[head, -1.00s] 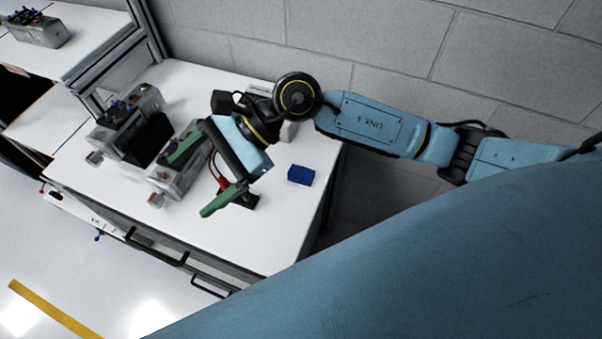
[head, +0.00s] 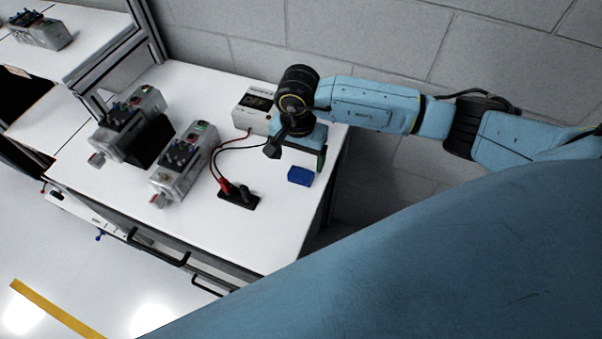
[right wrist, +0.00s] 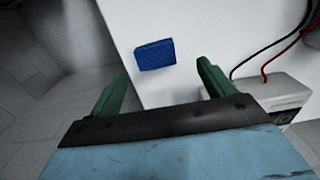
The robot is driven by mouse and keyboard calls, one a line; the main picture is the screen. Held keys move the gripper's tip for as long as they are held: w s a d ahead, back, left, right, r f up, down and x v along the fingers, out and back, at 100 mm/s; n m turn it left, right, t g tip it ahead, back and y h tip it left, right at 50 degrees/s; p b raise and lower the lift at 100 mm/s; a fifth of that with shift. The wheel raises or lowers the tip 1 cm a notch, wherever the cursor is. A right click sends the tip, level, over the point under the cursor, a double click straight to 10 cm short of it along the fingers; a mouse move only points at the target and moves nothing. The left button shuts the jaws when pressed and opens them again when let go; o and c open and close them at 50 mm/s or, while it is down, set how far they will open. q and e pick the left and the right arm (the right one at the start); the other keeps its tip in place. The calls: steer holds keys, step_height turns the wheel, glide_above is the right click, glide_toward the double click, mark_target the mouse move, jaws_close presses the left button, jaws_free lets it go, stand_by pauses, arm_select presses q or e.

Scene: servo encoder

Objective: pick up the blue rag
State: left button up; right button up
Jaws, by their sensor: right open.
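The blue rag (head: 300,176) is a small folded block lying on the white table near its right edge. In the right wrist view the rag (right wrist: 155,54) lies ahead of the fingertips, about midway between them and apart from both. My right gripper (right wrist: 162,80) is open and empty, with a green finger on each side. In the head view my right gripper (head: 302,158) is just behind the rag, mostly hidden by its own wrist, with one green finger showing. My left gripper is not in view.
A black block with red and black leads (head: 238,198) lies left of the rag. A meter box (head: 257,110) stands behind, close to my right wrist. Two grey servo units (head: 185,160) (head: 128,125) stand further left. The table's front right is clear.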

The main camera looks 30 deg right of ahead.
mark_target(301, 173)
steer(key=f, duration=0.1)
steer(key=f+p, duration=0.1)
steer(key=f, duration=0.2)
steer(key=shift+s+d+f, duration=0.1)
steer(key=shift+s+f, duration=0.25)
steer(key=shift+f, duration=0.45)
steer(key=c, duration=1.1)
step_height(301, 173, up, 10)
steer(key=shift+r+b, duration=0.1)
steer(key=shift+b, duration=0.35)
steer(key=shift+c, duration=0.2)
